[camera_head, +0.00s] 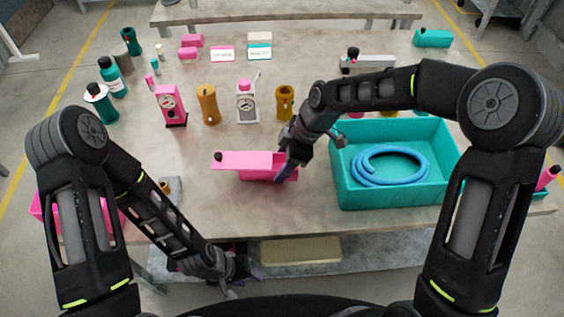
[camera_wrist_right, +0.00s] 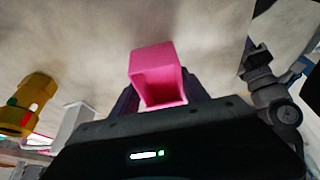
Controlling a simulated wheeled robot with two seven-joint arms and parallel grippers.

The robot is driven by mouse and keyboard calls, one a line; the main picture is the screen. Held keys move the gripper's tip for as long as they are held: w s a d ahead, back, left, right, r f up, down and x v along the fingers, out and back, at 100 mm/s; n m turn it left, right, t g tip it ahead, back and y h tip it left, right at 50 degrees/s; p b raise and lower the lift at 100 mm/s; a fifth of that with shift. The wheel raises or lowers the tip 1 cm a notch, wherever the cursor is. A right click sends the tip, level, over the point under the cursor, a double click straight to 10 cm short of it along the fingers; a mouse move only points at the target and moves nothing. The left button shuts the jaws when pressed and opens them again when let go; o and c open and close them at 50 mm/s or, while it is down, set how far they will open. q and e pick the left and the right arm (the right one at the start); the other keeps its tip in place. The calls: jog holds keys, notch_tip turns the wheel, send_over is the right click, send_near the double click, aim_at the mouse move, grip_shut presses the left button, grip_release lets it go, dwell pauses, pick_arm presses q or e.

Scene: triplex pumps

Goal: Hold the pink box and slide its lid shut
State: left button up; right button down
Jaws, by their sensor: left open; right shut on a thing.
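The pink box (camera_head: 256,175) is on the near middle of the table. Its flat pink lid (camera_head: 230,160) juts out past the box's left end, with a dark knob (camera_head: 218,156) near the lid's left tip. My right gripper (camera_head: 288,168) is shut on the right part of the box. The right wrist view shows the pink box (camera_wrist_right: 152,62) between the fingers, with a hollow, open part facing the camera. My left gripper (camera_head: 245,270) is open and empty, low in front of the table's front edge, apart from the box and lid.
A teal bin (camera_head: 400,195) with a coiled blue hose (camera_head: 388,166) stands right of the box. Pink (camera_head: 171,105) and white (camera_head: 247,103) gauge units and orange cylinders (camera_head: 208,105) stand behind it. A small grey block (camera_head: 172,188) lies to the left. Table between is clear.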

jog(key=shift+f+b, duration=1.6)
jog(key=shift+f, duration=0.35)
jog(key=shift+r, duration=0.1)
pick_arm(q)
notch_tip(320, 180, down, 3)
jog(key=shift+w+d+r, duration=0.1)
jog(key=shift+w, duration=0.05)
jog(key=shift+c, duration=0.4)
